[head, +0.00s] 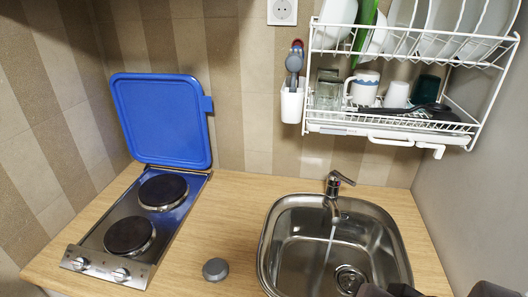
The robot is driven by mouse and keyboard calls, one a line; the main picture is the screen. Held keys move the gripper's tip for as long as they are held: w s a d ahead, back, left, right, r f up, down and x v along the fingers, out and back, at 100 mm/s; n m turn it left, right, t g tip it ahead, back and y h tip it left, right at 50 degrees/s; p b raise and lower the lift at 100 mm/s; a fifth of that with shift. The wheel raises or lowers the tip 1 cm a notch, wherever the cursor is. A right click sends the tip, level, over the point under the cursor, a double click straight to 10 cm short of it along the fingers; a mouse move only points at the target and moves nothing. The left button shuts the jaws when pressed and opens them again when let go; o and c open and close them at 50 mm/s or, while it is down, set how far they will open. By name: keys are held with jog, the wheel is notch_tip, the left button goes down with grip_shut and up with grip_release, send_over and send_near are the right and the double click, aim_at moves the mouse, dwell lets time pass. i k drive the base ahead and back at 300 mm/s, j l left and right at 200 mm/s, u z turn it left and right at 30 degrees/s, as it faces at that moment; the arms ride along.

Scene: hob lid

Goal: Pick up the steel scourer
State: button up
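A small grey round thing, which looks like the steel scourer (215,269), lies on the wooden worktop (225,215). It sits between the hob and the sink, near the front edge, and nothing touches it. Dark rounded shapes at the bottom right edge, in front of the sink, look like the top of my gripper (440,291). They are cut off by the frame, well to the right of the scourer. I cannot see whether the fingers are open or hold anything.
A two-plate hob (117,265) stands at left, its blue lid (163,120) raised against the wall. A steel sink (275,250) lies to the right, with a tap (335,186) and a pale streak below it. A white dish rack (390,130) hangs above. The worktop around the scourer is clear.

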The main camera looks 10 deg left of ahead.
aim_at(216, 270)
jog(key=u, duration=1.3)
jog(key=i+j+z, duration=0.1)
jog(key=i+j, duration=0.2)
jog(key=i+j+z, duration=0.1)
jog(key=i+j, duration=0.2)
jog(key=j, duration=0.2)
